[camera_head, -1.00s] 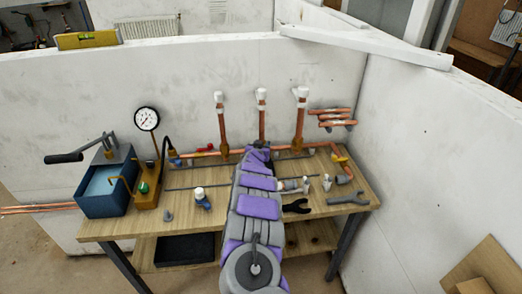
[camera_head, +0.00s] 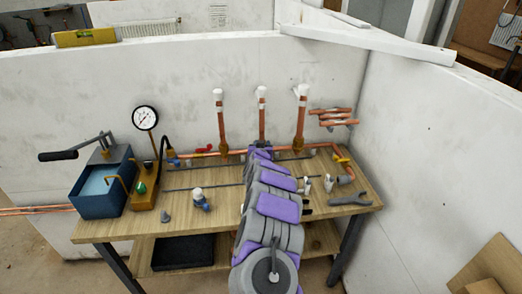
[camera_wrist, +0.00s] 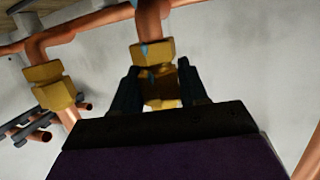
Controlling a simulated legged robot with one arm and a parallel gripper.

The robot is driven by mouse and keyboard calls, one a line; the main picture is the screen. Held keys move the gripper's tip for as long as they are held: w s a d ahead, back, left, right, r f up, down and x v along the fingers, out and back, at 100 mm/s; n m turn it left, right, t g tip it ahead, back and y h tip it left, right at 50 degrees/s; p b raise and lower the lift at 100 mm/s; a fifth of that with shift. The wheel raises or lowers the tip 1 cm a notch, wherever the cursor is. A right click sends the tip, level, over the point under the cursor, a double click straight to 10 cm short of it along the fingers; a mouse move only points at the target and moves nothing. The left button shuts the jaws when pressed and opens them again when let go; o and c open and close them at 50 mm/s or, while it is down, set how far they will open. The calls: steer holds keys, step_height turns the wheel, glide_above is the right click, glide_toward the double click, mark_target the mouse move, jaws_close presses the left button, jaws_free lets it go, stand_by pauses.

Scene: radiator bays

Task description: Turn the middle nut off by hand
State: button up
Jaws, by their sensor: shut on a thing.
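In the wrist view my gripper (camera_wrist: 160,90) has its two dark fingers either side of the middle brass nut (camera_wrist: 161,88) and is shut on it. A second brass hex part (camera_wrist: 152,53) sits against that nut, joined to a copper pipe (camera_wrist: 148,22). In the head view the middle copper riser (camera_head: 262,122) stands upright with a white cap; its nut at the foot is hidden behind my arm. The left riser (camera_head: 221,125) and right riser (camera_head: 300,120) stand on either side. Another brass nut (camera_wrist: 55,95) shows at left in the wrist view.
The wooden bench (camera_head: 105,228) carries a blue pump tank (camera_head: 104,190) and pressure gauge (camera_head: 145,118) at left. A grey spanner (camera_head: 350,198) and small fittings lie at right. White walls close the back and right.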

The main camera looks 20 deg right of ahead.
steer(key=shift+y, duration=0.3)
steer(key=shift+d+n+t+y, duration=0.1)
steer(key=shift+n+t+y, duration=0.5)
steer(key=shift+n+y, duration=0.9)
steer(key=shift+y, duration=0.1)
steer(key=shift+n+y, duration=0.4)
steer(key=shift+y, duration=0.1)
steer(key=shift+r+y+p, duration=0.1)
steer(key=shift+y+p, duration=0.2)
steer(key=shift+p, duration=0.2)
steer(key=shift+n+t+y+p, duration=0.3)
steer(key=shift+n+y+p, duration=0.7)
steer(key=shift+p, duration=2.25)
